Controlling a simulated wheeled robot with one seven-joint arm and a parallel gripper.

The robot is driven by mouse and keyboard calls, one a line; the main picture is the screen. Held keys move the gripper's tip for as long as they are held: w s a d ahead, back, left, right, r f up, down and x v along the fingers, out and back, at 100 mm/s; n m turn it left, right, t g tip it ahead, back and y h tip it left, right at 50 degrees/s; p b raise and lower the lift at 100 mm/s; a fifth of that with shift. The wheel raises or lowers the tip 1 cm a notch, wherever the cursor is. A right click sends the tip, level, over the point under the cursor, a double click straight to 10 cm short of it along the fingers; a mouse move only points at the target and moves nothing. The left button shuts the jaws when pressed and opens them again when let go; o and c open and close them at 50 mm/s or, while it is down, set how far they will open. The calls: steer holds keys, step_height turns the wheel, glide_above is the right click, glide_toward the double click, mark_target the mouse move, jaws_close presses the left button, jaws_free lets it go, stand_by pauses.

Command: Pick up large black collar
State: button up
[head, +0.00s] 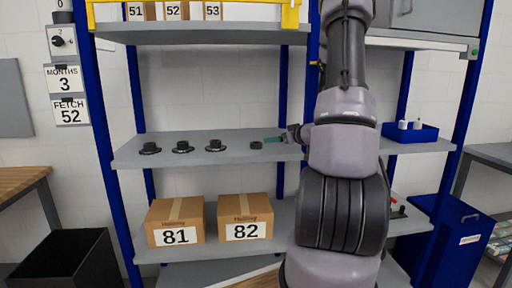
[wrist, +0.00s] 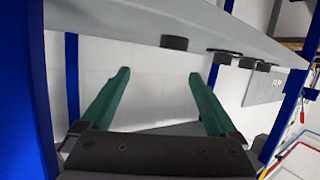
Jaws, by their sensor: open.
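A short plain black ring (head: 256,145) stands on the middle grey shelf (head: 130,156), just left of my gripper. Three wider black flanged pieces stand in a row to its left: the nearest (head: 215,145), the middle one (head: 183,147) and the far one (head: 150,148). I cannot tell for sure which is the large black collar. My gripper (head: 268,140) points left with green fingers, apart from the ring. In the wrist view, which looks turned over, my gripper (wrist: 159,73) is open and empty. The plain ring (wrist: 174,43) shows above and beyond the fingertips.
A blue bin (head: 410,132) with white items stands on the shelf to the right. Boxes 81 (head: 175,222) and 82 (head: 245,217) sit on the shelf below. Blue uprights (head: 105,145) frame the rack. The upper shelf (head: 200,34) is overhead.

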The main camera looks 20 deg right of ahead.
mark_target(260, 145)
steer(key=w+a+f, duration=0.1)
steer(key=w, duration=0.2)
steer(key=w+a+f+y, duration=0.1)
steer(key=w+f, duration=0.1)
steer(key=w+a+f+n+y, duration=0.1)
steer(key=w+f, duration=0.1)
steer(key=w, duration=0.1)
steer(key=shift+w+a+t, duration=0.3)
steer(key=shift+w+a, duration=0.05)
steer(key=c, duration=1.5)
